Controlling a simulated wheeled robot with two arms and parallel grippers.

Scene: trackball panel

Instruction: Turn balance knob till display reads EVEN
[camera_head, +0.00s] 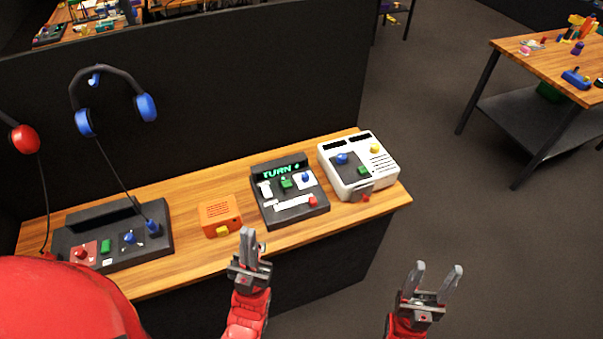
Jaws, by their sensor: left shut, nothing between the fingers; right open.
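A dark panel (290,213) sits on the wooden desk, with a display (281,171) lit in green letters that reads TURN and a small symbol. Below the display are a green control (287,184), a blue knob (305,177) on a white plate, and a red control (312,201) by a white slot. I cannot tell from its label which one is the balance knob. My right gripper (440,268) is open and empty, off the desk to the right.
An orange box (218,216) stands left of the panel, a white console (355,168) right of it. A black unit (110,262) with corded headphones (145,107) is at the left. A dark partition (200,110) rises behind.

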